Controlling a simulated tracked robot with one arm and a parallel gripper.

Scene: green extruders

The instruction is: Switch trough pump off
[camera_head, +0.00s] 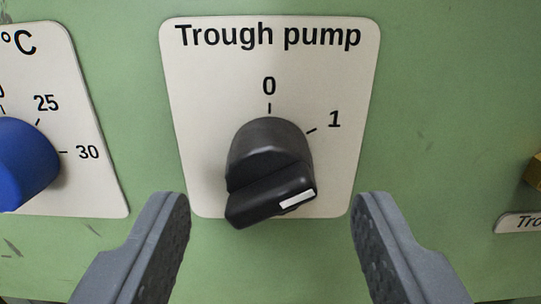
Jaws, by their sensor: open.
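The black trough pump knob (268,165) sits on a white label plate (195,120) headed "Trough pump", with marks 0 at the top and 1 at the upper right. Its grip bar slants up toward the right. The white stripe is at the bar's right end, on the side of mark 1. My gripper (272,207) is open, with one grey finger on each side of the knob's lower part. There are gaps between both fingers and the knob, and nothing is held.
A blue temperature knob (24,165) on a white °C plate (85,185) stands at the left. At the right edge are a cut-off brass-coloured part (535,172) and a partly visible label (520,223). The green panel (440,90) between them is clear.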

